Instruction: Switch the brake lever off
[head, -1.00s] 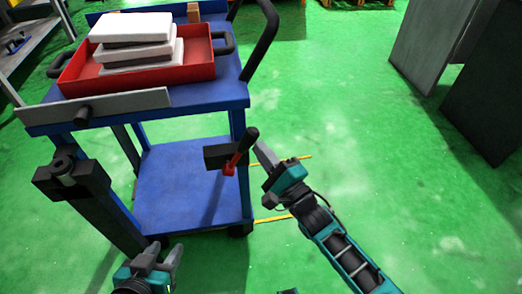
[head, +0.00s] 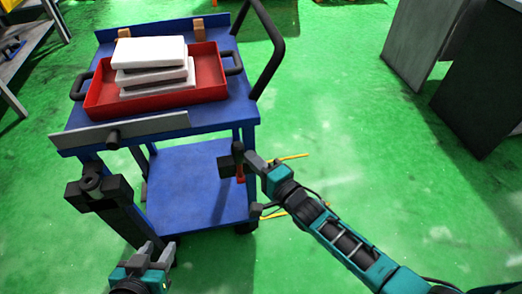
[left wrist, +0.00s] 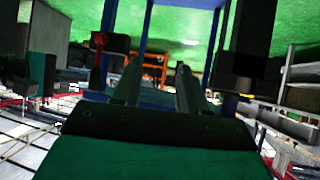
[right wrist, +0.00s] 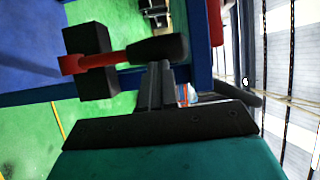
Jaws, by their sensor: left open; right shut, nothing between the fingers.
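The brake lever (head: 239,170) has a red shaft and a black handle. It sits on a black block (head: 225,166) at the front right of the blue cart (head: 185,183), and its handle points up in the head view. My right gripper (head: 254,160) is shut and empty, its fingertips at the handle's right side. In the right wrist view, the lever (right wrist: 105,59) runs across, and the shut fingers (right wrist: 156,80) are close against the handle near its end; contact is unclear. My left gripper (head: 160,252) is open and empty, low in front of the cart.
The cart's top holds a red tray (head: 100,99) with several stacked white slabs (head: 150,53). A black curved push handle (head: 275,45) rises at the cart's right. Grey panels (head: 495,90) stand at the far right. Green floor (head: 350,120) is clear between.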

